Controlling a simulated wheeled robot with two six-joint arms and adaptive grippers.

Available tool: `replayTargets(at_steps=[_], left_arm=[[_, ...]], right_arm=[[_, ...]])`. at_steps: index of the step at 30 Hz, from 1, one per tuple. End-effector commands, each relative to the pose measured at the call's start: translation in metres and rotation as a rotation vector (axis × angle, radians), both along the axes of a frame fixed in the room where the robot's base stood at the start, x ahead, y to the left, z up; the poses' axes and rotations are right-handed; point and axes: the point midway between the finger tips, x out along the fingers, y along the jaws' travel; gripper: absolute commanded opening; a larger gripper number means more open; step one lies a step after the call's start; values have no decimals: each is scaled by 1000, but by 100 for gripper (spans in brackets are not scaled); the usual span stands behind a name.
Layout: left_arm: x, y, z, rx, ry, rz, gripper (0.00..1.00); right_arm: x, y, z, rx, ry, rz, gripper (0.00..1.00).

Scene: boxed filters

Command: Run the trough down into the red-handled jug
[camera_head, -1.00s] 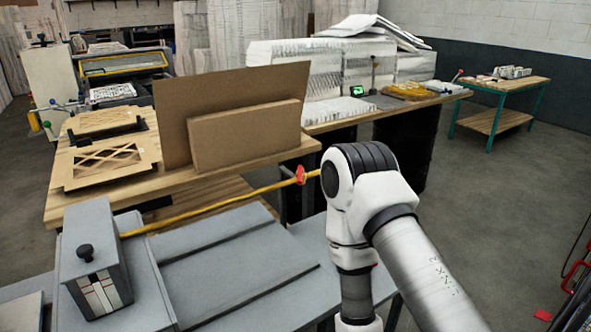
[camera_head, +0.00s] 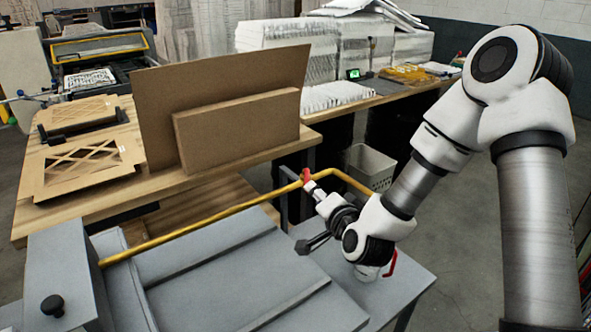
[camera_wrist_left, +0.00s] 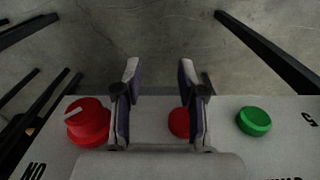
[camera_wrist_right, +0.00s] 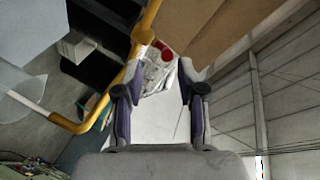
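A grey, shallow, trough-like bench top (camera_head: 215,262) lies in front in the head view. The pipe (camera_wrist_right: 142,45) and a red round part (camera_wrist_right: 144,35) also show in the right wrist view. My right gripper (camera_head: 312,218) is close to the knob; contact cannot be told. It is open and empty in its wrist view (camera_wrist_right: 160,72). A red handle (camera_head: 391,264) shows beside my right wrist; the jug's body is largely hidden. My left gripper (camera_wrist_left: 157,75) is open and empty.
In the left wrist view a panel carries a red knob (camera_wrist_left: 88,122), a red button (camera_wrist_left: 180,122) and a green button (camera_wrist_left: 254,121). A wooden table (camera_head: 200,181) with cardboard (camera_head: 235,130) stands behind. A pale bin (camera_head: 370,166) stands beyond the pipe.

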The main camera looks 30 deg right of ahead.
Motion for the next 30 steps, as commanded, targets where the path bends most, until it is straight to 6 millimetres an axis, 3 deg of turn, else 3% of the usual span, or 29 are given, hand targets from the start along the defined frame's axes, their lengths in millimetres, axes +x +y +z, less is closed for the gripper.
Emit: replayTargets(at_steps=[5,15,24,28,30], left_arm=[[1,0,5,0,-4,-1,40],[0,0,20,0,0,0,40],[-1,0,20,0,2,0,40],[-1,0,19,0,3,0,40],[-1,0,19,0,3,0,40]], right_arm=[[11,-2,0,-2,0,0,39],[68,-15,-14,-3,0,1,39],[74,-16,-18,-1,1,1,39],[74,-16,-18,-1,1,1,0],[74,-16,-18,-1,1,1,0]])
